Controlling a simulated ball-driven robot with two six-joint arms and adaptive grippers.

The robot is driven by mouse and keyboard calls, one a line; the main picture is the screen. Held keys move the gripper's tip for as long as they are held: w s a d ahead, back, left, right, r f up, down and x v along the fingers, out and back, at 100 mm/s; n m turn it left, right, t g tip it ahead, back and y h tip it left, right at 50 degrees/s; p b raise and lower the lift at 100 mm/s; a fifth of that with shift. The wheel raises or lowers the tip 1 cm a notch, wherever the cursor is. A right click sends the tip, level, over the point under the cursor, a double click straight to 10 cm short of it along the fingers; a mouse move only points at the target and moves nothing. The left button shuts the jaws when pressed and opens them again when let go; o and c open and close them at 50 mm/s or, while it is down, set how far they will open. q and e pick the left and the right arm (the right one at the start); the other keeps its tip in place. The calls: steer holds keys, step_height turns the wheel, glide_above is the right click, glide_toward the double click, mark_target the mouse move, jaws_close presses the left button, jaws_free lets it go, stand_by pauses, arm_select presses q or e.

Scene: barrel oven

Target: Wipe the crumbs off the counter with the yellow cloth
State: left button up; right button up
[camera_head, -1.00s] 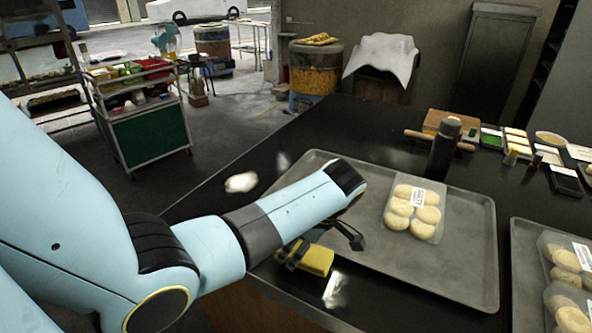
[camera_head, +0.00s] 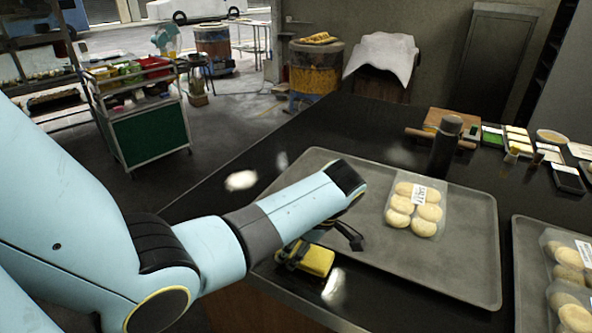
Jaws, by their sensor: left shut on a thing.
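The yellow cloth (camera_head: 318,261) is a small folded block at the near edge of the dark, glossy counter (camera_head: 360,131), left of the big tray. My left gripper (camera_head: 307,256) is shut on it, and the arm and dark fingers hide part of the cloth. I cannot tell whether the cloth presses on the counter. Pale patches lie on the counter, one near the cloth (camera_head: 334,285) and one beyond my arm (camera_head: 241,180); I cannot tell whether they are crumbs, flour or reflections. My right gripper is out of view.
A grey tray (camera_head: 462,272) with a pack of round buns (camera_head: 414,210) fills the middle of the counter. A second tray (camera_head: 526,290) with buns is at the right. A dark bottle (camera_head: 446,147), a rolling pin and small containers stand behind.

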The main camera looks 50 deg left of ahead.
arm_select(q)
steer(key=shift+f+b, duration=0.3)
steer(key=shift+f, duration=0.25)
